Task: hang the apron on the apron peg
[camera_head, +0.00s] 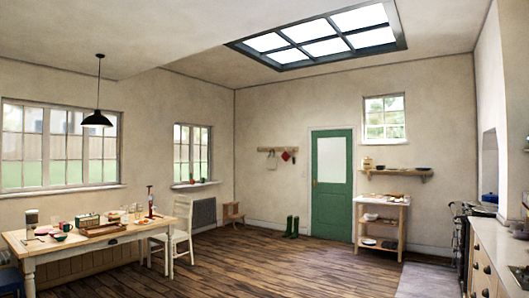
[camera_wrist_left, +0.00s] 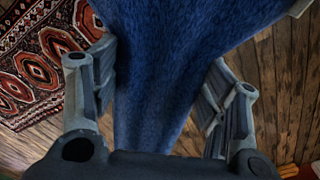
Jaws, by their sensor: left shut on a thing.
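In the left wrist view a blue cloth (camera_wrist_left: 160,80), which looks like the apron, hangs between the two fingers of my left gripper (camera_wrist_left: 158,95). The gripper is shut on the gathered cloth, which spreads wider toward the top of the picture. In the head view a wooden peg rail (camera_head: 277,150) is on the far wall, left of the green door. Which peg is the apron peg is too small to tell. Neither gripper shows in the head view.
A long table (camera_head: 75,246) with many small items and a white chair (camera_head: 180,232) stand at the left. Green boots (camera_head: 291,227) and a small wooden chair (camera_head: 233,213) are near the far wall. A shelf trolley (camera_head: 381,222) stands by the door. The middle floor is clear. A patterned rug (camera_wrist_left: 40,65) lies below.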

